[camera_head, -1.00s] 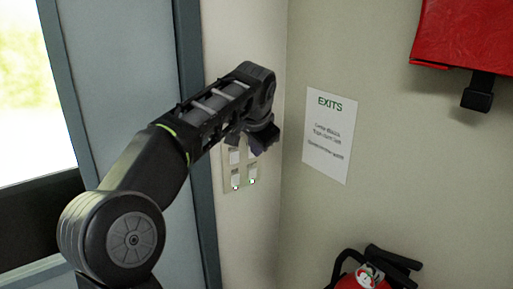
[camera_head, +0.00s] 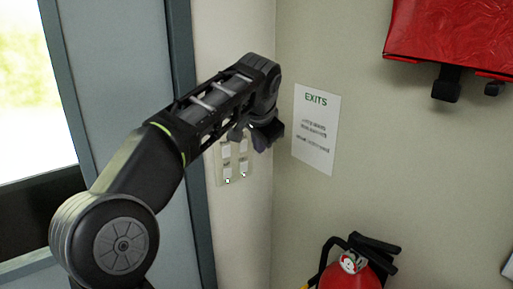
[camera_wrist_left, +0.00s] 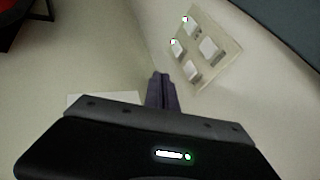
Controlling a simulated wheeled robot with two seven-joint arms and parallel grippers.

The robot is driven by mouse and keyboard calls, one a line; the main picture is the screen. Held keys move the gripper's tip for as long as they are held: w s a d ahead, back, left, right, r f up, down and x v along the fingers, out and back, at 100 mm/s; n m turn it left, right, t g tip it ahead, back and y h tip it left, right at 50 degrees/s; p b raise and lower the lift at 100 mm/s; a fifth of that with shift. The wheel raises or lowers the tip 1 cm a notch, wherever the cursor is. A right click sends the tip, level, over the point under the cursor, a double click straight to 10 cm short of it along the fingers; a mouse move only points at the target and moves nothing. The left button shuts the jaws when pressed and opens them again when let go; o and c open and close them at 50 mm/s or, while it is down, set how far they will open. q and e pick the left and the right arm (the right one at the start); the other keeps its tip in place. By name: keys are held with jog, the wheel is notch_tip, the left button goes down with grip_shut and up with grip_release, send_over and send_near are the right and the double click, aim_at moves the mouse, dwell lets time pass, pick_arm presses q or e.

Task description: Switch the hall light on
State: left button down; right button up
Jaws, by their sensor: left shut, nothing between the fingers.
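The switch panel (camera_head: 235,168) is a pale plate with several white rocker switches on the narrow wall beside the door frame. Small lights show at its lower two switches; I cannot tell their colours surely. In the head view my left gripper (camera_head: 262,138) is in front of the panel's upper right and hides part of it. In the left wrist view the panel (camera_wrist_left: 194,53) lies beyond and to the right of my left gripper (camera_wrist_left: 160,78), whose dark fingers are together and empty. No contact with a switch is visible. My right gripper is not in view.
A white EXITS sign (camera_head: 314,135) hangs on the wall right of the corner. A red fire extinguisher (camera_head: 350,275) stands below it. A red item (camera_head: 450,35) hangs at the upper right. A grey door (camera_head: 120,70) with a window is on the left.

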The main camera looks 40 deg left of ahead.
pick_arm(q)
jog(key=v, duration=0.6)
jog(key=shift+s+d, duration=0.25)
jog(key=shift+s, duration=0.25)
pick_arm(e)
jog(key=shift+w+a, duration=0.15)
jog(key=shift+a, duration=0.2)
pick_arm(q)
jog(key=shift+d+f, duration=0.1)
jog(key=shift+d, duration=0.05)
jog(key=s+d+p, duration=0.2)
jog(key=d+p, duration=0.1)
jog(key=d, duration=0.5)
jog(key=shift+s+d, duration=0.25)
jog(key=shift+s, duration=0.05)
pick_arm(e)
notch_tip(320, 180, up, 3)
